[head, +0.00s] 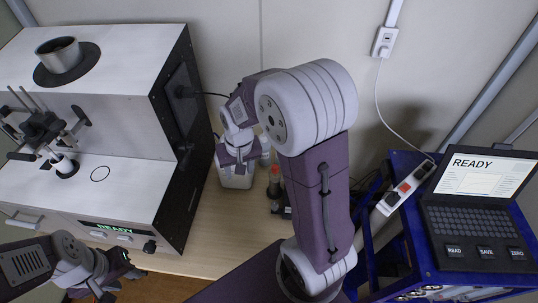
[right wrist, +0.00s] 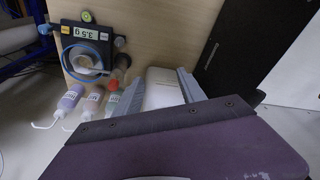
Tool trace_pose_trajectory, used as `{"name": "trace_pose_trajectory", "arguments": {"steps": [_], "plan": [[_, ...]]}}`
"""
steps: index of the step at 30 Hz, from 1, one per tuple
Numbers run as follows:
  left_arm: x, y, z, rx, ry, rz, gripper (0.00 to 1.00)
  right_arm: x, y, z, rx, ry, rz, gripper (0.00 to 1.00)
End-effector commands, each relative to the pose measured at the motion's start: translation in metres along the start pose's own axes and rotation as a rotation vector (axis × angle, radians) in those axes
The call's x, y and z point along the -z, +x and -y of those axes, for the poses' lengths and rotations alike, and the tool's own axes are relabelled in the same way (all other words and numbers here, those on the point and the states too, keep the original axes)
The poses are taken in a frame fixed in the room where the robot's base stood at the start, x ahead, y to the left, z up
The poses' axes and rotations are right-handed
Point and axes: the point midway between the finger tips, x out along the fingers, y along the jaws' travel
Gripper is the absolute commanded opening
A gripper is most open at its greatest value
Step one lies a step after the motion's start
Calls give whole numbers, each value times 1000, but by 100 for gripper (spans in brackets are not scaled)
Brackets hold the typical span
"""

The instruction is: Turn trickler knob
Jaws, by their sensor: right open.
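A black knob (head: 150,246) sticks out at the right end of the front panel of the white soil analyser (head: 80,208); no label shows that it is the trickler knob. My left gripper (head: 118,277) is low at the front, below and left of this knob and apart from it; its jaw gap is unclear. My right gripper (head: 240,156) is at the back of the table, above a white container (head: 236,180). In the right wrist view its open fingers (right wrist: 150,92) are spread on either side of the white container (right wrist: 160,87); contact cannot be told.
A red-capped bottle (head: 275,178) stands beside my right arm. The right wrist view shows a scale display (right wrist: 89,34) reading 3.5 g and several bottles (right wrist: 68,101). A laptop (head: 478,205) sits on a blue-framed cart at the right. Bare table (head: 215,228) lies right of the analyser.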

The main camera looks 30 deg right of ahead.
Motion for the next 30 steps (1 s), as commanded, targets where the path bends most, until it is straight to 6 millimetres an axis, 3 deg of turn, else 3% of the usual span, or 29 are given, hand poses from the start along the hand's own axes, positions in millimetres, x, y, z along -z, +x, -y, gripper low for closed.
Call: {"name": "trace_pose_trajectory", "arguments": {"steps": [1,3,6,8,12,20,30], "plan": [[2,-22,0,0,0,-1,36,32,-7,-14,-14,74,7,47],[4,-36,-1,0,0,-1,36,66,1,-40,-32,172,20,47],[6,-55,-1,0,0,-1,36,92,21,-85,-57,292,54,47],[7,-64,-1,0,0,-1,36,95,35,-110,-67,346,78,47],[8,-75,-2,0,0,-1,36,71,60,-144,-81,430,157,47],[8,-78,-2,0,0,0,36,66,72,-151,-83,447,164,47],[11,-99,-2,0,0,-1,36,54,136,-154,-82,445,164,47]]}}
